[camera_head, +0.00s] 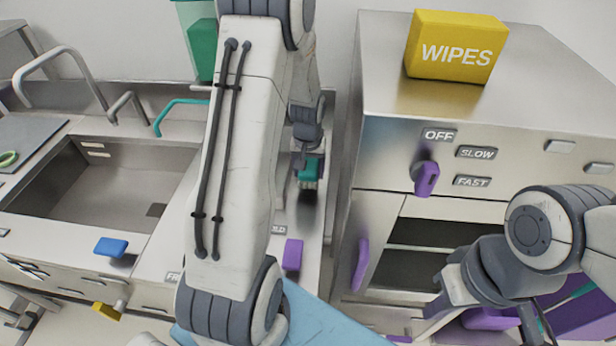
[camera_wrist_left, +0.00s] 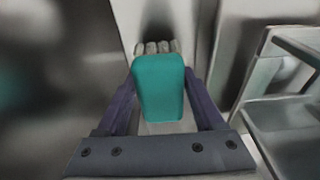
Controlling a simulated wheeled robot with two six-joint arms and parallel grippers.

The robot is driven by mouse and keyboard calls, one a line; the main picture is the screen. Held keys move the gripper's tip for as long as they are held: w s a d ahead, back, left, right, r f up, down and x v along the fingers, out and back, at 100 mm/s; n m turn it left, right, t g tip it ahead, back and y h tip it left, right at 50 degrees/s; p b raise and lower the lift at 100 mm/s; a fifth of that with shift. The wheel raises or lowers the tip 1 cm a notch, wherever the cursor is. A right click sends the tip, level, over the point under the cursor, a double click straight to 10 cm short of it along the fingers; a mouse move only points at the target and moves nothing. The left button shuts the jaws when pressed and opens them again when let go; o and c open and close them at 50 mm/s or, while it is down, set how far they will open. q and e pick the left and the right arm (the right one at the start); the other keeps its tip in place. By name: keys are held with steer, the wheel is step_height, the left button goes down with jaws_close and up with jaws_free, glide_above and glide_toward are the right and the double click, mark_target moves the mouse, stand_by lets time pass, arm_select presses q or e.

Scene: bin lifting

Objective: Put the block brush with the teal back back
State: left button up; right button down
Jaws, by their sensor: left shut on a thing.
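The block brush with the teal back (camera_head: 309,168) is held between the fingers of my left gripper (camera_head: 307,158), over the narrow counter strip beside the steel cabinet. In the left wrist view the brush's teal back (camera_wrist_left: 159,88) fills the space between both fingers, with pale bristles showing at its far end. I cannot tell whether the brush touches the surface below. My left arm hides part of the counter. My right gripper (camera_head: 487,314) is at the lower right, in front of the cabinet, with its fingers apart and nothing seen between them.
A steel cabinet (camera_head: 390,140) with purple handles stands right, a yellow wipes box (camera_head: 455,47) on top. A sink (camera_head: 120,185) lies left, with a blue lever (camera_head: 111,247) at its front. A green container (camera_head: 202,48) stands behind my left arm.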

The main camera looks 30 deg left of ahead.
mark_target(308, 172)
arm_select(q)
steer(key=shift+f+p, duration=0.35)
steer(key=shift+f, duration=1.4)
steer(key=shift+s+f, duration=0.1)
steer(key=shift+f, duration=0.05)
steer(key=o, duration=1.2)
steer(key=r, duration=0.4)
steer(key=s+r, duration=0.1)
steer(key=r, duration=0.3)
steer(key=r+b, duration=0.1)
steer(key=r, duration=0.3)
steer(key=shift+s+d+r, duration=0.1)
steer(key=shift+s+d, duration=0.25)
steer(key=shift+d, duration=0.05)
